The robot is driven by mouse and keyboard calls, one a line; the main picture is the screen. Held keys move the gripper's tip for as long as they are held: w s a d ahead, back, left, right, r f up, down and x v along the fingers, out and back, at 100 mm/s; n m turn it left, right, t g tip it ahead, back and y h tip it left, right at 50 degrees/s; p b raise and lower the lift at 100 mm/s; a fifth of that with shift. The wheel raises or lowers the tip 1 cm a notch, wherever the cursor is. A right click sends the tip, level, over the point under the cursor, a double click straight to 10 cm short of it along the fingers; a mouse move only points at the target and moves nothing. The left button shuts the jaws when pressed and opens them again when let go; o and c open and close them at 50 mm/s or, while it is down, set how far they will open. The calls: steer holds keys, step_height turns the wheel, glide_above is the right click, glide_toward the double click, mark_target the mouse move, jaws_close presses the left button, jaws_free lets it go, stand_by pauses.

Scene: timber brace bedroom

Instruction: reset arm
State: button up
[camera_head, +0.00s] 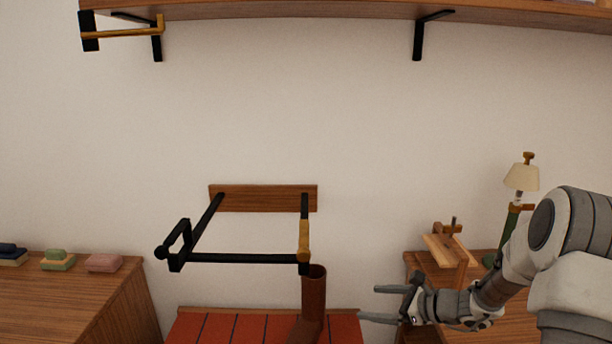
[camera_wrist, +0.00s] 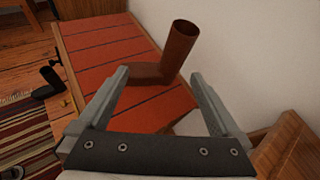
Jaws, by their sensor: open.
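My gripper (camera_head: 376,303) is at the lower right in the head view, reaching left from my arm. Its two fingers are spread apart with nothing between them. In the wrist view my gripper (camera_wrist: 162,82) also shows open. Beyond its fingers stands a brown boot-shaped object (camera_head: 314,295), with an upright open tube and a foot to the left. It also shows in the wrist view (camera_wrist: 180,52). It stands on a red slatted surface (camera_head: 240,328), apart from the fingers.
A black wall frame (camera_head: 235,258) with a wooden backplate juts out above the red surface. A wooden cabinet (camera_head: 70,300) with folded items stands at left. A lamp (camera_head: 521,177) and wooden stand (camera_head: 450,250) are near my arm. A shelf (camera_head: 330,9) spans the top.

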steer(key=s+a+r+n+g+h, duration=0.3)
steer(key=s+a+r+n+g, duration=0.35)
steer(key=s+r+n, duration=0.65)
steer(key=s+d+r+n+t+h, duration=0.25)
steer(key=s+n, duration=0.25)
steer(key=s, duration=0.4)
steer(key=s+d+r+n+t+h, duration=0.1)
steer(key=s+r+n+t+h, duration=0.2)
steer(key=s+n, duration=0.45)
step_height(320, 180, up, 15)
steer(key=s+m+g+h+p, duration=0.1)
steer(key=s+p, duration=0.1)
steer(key=p, duration=1.3)
steer(key=shift+r, duration=0.15)
